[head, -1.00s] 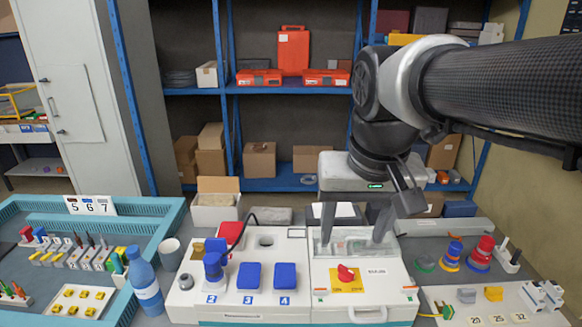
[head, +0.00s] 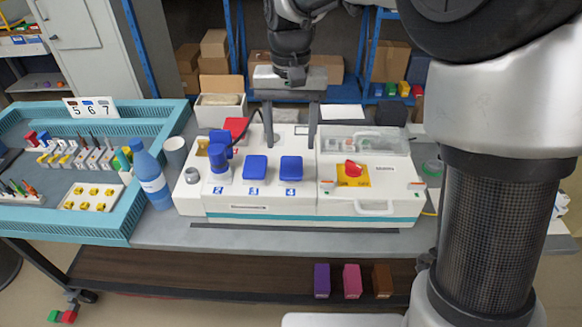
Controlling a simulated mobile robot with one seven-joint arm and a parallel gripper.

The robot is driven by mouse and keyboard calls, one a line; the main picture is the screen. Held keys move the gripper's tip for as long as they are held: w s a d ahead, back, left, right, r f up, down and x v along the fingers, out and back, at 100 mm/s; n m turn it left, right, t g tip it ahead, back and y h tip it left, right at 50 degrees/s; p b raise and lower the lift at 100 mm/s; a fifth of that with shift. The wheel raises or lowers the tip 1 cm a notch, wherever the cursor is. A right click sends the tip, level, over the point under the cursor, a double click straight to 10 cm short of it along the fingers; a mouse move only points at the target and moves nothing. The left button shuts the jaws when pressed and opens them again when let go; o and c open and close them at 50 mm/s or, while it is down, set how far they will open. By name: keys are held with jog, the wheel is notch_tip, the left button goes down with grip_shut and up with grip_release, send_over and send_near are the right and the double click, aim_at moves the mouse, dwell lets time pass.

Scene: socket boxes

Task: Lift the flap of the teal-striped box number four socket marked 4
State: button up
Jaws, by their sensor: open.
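The white box with a teal stripe (head: 300,214) stands on the table. Its socket marked 4 has a blue square flap (head: 291,168), lying shut, with the label 4 in front of it. My gripper (head: 290,146) is open and empty, its two fingers pointing down. In the picture the fingertips are just behind the flap of socket 4, one to each side of it. I cannot tell their exact height above the box. Socket 3 beside it has a like blue flap (head: 255,168), also shut. A blue plug (head: 219,158) stands upright at socket 2.
To the right are a red switch (head: 353,168) on a yellow plate and a clear lid (head: 368,143). A black cable arches behind the blue plug. A blue bottle (head: 150,178), a grey cup (head: 176,152) and a teal tray (head: 118,228) stand to the left.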

aim_at(291, 176)
notch_tip(291, 176, down, 10)
jog(key=shift+b, duration=0.45)
jog(key=shift+c, duration=0.3)
